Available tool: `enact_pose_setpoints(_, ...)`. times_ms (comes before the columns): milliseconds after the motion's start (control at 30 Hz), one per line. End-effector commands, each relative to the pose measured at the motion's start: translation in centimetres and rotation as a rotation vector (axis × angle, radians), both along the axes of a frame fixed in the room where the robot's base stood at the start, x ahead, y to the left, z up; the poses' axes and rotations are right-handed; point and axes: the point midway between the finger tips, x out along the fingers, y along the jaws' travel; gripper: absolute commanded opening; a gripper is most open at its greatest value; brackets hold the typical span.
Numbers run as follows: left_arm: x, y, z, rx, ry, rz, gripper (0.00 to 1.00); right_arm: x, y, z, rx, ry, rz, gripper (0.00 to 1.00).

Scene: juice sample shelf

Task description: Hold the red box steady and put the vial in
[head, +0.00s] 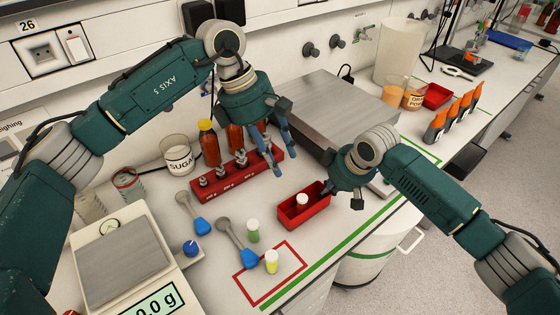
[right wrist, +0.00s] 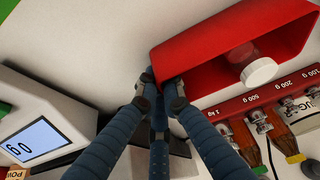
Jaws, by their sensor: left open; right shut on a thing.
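The red box (head: 291,221) is a small open tray on the bench, also large in the right wrist view (right wrist: 190,52). Two more white-capped vials stand outside: a green one (head: 253,231) and a yellow one (head: 272,262). My right gripper (head: 329,189) is shut on the red box's end wall; its fingertips show in the right wrist view (right wrist: 161,88). My left gripper (head: 277,163) is open and empty, above the bench behind the box.
A red weight rack (head: 237,172) stands behind the box, under my left gripper. Blue-handled scoops (head: 237,243), a balance (head: 124,260) and a sugar jar (head: 177,155) are on the left. A grey metal block (head: 335,105) stands behind.

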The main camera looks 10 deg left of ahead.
Motion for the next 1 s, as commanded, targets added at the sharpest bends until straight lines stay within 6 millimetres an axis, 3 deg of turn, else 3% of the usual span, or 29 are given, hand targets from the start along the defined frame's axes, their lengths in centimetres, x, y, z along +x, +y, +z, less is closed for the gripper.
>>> enact_pose_setpoints(267, 0.0, 0.0, 0.0, 0.000, 0.000, 0.000, 0.41, 0.0, 0.0, 0.0, 0.001, -0.001, 0.000, 0.00)
enact_pose_setpoints(400, 0.0, 0.0, 0.0, 0.000, 0.000, 0.000, 0.41, 0.0, 0.0, 0.0, 0.001, -0.001, 0.000, 0.28)
enact_pose_setpoints(767, 0.0, 0.0, 0.0, 0.000, 0.000, 0.000, 0.41, 0.0, -0.1, 0.4, 0.001, -0.002, 0.000, 0.28)
enact_pose_setpoints(1000, 0.0, 0.0, 0.0, 0.000, 0.000, 0.000, 0.41, -1.0, -1.2, 4.1, 0.002, -0.005, 0.000, 0.28)
